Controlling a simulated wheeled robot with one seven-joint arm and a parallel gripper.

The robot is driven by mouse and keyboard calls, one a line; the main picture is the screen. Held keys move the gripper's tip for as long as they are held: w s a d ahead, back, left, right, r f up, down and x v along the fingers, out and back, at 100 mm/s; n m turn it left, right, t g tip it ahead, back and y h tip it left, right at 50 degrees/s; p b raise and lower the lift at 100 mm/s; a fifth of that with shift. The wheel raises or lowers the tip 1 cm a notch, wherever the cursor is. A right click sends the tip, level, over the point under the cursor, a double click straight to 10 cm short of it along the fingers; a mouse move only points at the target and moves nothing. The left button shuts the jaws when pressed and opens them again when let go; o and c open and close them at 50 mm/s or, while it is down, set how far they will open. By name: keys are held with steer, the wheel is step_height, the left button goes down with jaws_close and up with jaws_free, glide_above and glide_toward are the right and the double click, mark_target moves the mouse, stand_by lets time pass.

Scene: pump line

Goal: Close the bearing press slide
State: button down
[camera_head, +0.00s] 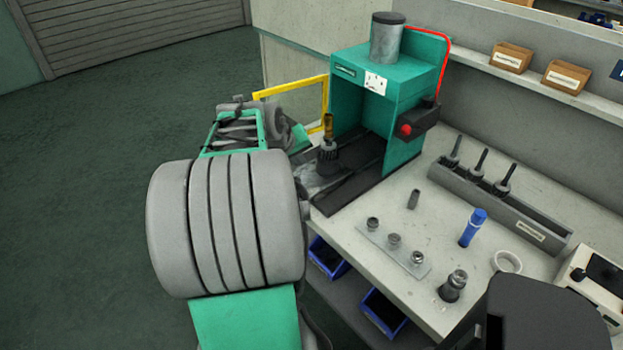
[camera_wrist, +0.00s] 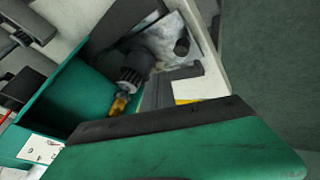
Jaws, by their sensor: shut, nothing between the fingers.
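The bearing press (camera_head: 405,90) is a green housing with a grey cylinder on top, at the back of the bench. Its dark slide base (camera_head: 350,190) reaches out of the open front toward the left. A dark toothed part (camera_head: 327,158) with an amber upper end stands by the opening; it also shows in the wrist view (camera_wrist: 135,68). My gripper (camera_head: 290,137) is by the left side of the press, beyond my grey arm. It is shut and empty; its fingertips are largely hidden, so contact with the slide cannot be told.
A yellow frame (camera_head: 290,86) stands left of the press. A red-buttoned box (camera_head: 415,124) is on its right side. A blue marker (camera_head: 472,228), a rack (camera_head: 500,205) and small metal parts (camera_head: 394,241) lie on the bench. Blue bins (camera_head: 383,312) sit below its edge.

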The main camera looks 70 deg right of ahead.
mark_target(317, 171)
steer(key=x, duration=0.6)
steer(key=s+x, duration=0.1)
steer(key=x, duration=0.3)
steer(key=shift+d+r+p, duration=0.1)
steer(key=shift+d+p, duration=0.2)
steer(key=shift+d, duration=0.1)
